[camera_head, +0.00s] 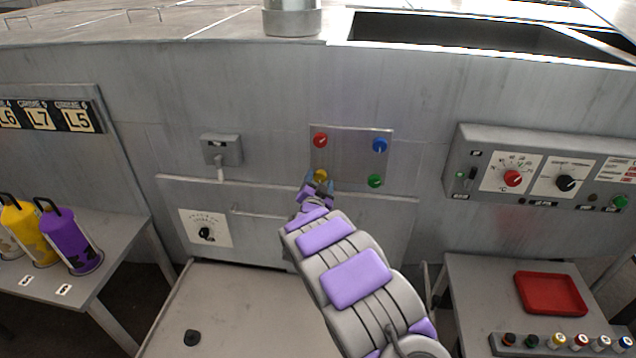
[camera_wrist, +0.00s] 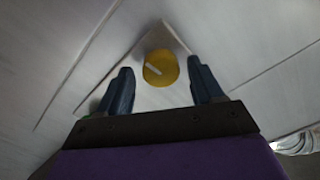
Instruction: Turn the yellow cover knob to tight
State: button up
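The yellow cover knob (camera_head: 320,174) is at the lower left of a square metal plate (camera_head: 348,150) on the grey machine wall, partly hidden by my gripper (camera_head: 318,182) in the head view. The right finger is closer to the knob. I cannot tell whether either finger touches it.
The plate also bears a red knob (camera_head: 320,140), a blue knob (camera_head: 380,145) and a green knob (camera_head: 375,181). A control panel (camera_head: 545,170) is at the right. A wall-mounted grey box (camera_head: 221,150) is left of the plate. A handle bar (camera_head: 258,212) sits below.

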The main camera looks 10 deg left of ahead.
jog(key=shift+s+a, duration=0.1)
jog(key=shift+s, duration=0.3)
jog(key=s, duration=0.5)
jog(key=s+p, duration=0.1)
jog(key=s, duration=1)
jog(key=shift+s+a+f, duration=0.1)
jog(key=shift+s+a, duration=0.15)
jog(key=shift+a, duration=0.05)
jog(key=shift+w+d, duration=0.1)
